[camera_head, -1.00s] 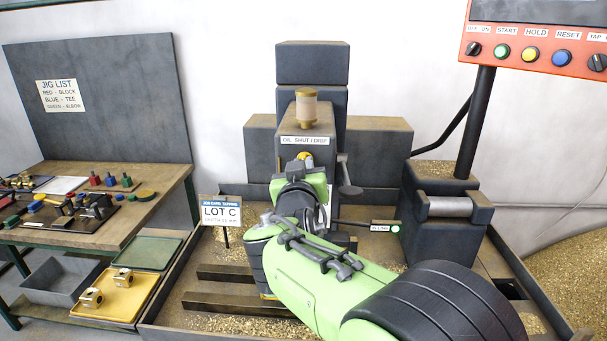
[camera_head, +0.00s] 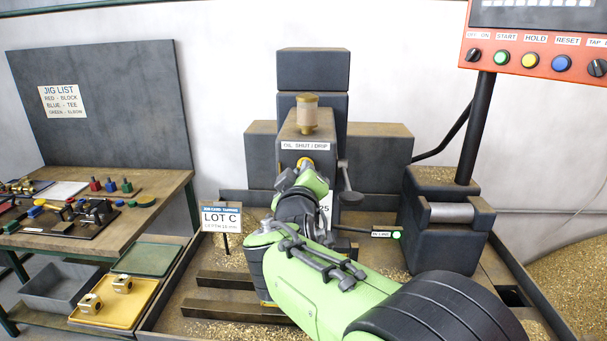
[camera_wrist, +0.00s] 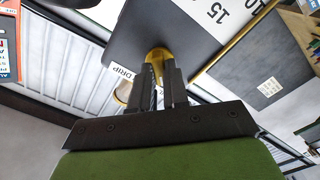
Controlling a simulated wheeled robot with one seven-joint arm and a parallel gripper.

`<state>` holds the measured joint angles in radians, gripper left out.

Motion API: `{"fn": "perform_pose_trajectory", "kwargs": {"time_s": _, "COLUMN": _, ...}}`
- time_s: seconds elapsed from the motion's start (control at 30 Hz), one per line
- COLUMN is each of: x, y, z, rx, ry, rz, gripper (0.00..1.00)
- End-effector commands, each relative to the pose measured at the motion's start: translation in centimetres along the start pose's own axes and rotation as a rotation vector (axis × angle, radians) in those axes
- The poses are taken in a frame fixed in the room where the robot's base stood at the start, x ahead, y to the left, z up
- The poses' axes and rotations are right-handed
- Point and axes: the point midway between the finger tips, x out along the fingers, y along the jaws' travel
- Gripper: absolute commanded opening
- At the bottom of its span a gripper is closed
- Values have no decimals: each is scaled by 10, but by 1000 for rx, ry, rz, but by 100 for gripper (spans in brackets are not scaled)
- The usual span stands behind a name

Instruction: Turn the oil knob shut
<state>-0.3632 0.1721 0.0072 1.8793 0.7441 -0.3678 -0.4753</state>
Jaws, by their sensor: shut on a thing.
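The oil knob (camera_head: 303,162) is a small yellow knob on the front of the dark drill head, just under the white "OIL SHUT / DRIP" label (camera_head: 305,146). A clear oil cup with a brass cap (camera_head: 307,113) stands on top of the head. In the wrist view the knob (camera_wrist: 158,55) shows as a yellow round between the fingertips. My gripper (camera_wrist: 160,76) is shut on it. In the head view my wrist hides most of the gripper, and the knob's exact turn angle cannot be told. Part of the label, "DRIP" (camera_wrist: 122,72), shows beside the fingers.
A dark lever (camera_head: 349,191) sits right of the head. A "LOT C" sign (camera_head: 221,217) stands at the left in the chip tray. A red control panel (camera_head: 545,50) is at upper right. A bench with jigs (camera_head: 150,203) is at the left.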

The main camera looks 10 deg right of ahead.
Motion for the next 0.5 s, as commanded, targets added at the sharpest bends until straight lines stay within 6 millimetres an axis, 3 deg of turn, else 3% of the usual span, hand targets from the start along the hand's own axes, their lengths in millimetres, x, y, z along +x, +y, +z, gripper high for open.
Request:
{"fn": "perform_pose_trajectory", "kwargs": {"time_s": 0.4, "x": 0, "y": -2, "z": 2, "rx": -13, "ry": -6, "rz": -5, "gripper": 0}}
{"fn": "perform_pose_trajectory", "kwargs": {"time_s": 0.43, "x": 0, "y": -2, "z": 2, "rx": -13, "ry": -6, "rz": -5, "gripper": 18}}
{"fn": "perform_pose_trajectory", "kwargs": {"time_s": 0.5, "x": 0, "y": -2, "z": 2, "rx": -12, "ry": -5, "rz": -4, "gripper": 29}}
